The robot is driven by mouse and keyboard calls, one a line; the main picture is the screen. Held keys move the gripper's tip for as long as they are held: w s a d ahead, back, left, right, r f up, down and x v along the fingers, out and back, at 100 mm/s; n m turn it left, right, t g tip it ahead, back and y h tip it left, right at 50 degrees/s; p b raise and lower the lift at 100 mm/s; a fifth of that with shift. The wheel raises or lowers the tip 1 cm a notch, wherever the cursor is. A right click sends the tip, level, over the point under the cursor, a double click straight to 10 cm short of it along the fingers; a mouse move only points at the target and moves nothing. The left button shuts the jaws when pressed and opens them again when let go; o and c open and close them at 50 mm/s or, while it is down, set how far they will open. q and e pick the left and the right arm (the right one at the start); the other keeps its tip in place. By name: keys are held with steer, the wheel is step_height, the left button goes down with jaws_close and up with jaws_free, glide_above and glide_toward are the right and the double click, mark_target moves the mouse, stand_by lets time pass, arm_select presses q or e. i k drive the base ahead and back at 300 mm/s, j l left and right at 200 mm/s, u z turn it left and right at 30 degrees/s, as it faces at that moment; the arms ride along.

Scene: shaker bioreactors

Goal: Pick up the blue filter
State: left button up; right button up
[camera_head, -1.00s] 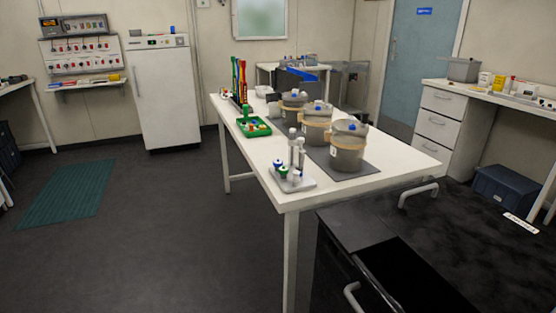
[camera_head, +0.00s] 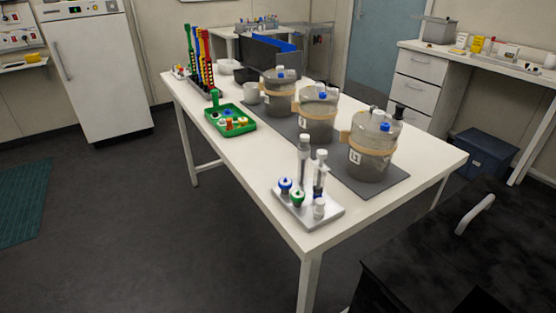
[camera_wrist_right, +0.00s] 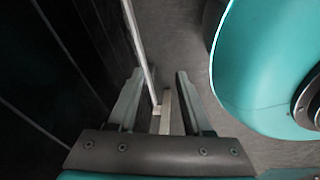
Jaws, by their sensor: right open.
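A round blue and white piece (camera_head: 285,185), which looks like the blue filter, sits at the left of a small silver tray (camera_head: 322,221) on the white table's near part. A similar green and white piece (camera_head: 298,199) is beside it, with upright syringe-like cylinders (camera_head: 304,158) behind. My right gripper (camera_wrist_right: 158,78) is open and empty in the right wrist view, with floor and a pale bar beyond its fingers. It is away from the tray and does not show in the head view. My left gripper is in neither view.
Several lidded vessels (camera_head: 372,152) with blue-topped fittings stand on a dark mat right of the tray. A green tray (camera_head: 231,122) of small parts and a rack of coloured tools (camera_head: 199,62) stand farther back. The table top (camera_head: 241,162) left of the silver tray is clear.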

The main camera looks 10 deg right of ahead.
mark_target(284, 183)
steer(key=i+j+z, duration=0.15)
steer(key=i+j, duration=0.2)
steer(key=i+j+z, duration=0.15)
steer(key=i+j, duration=0.3)
steer(key=i+j+z, duration=0.2)
steer(key=i+j, duration=0.15)
steer(key=i+j+z, duration=0.15)
steer(key=i+j, duration=0.15)
steer(key=j, duration=0.3)
steer(key=k+z, duration=0.15)
steer(key=z, duration=0.35)
steer(key=k+l+z, duration=0.1)
steer(key=z, duration=0.4)
steer(key=k+l+z, duration=0.1)
steer(key=z, duration=0.4)
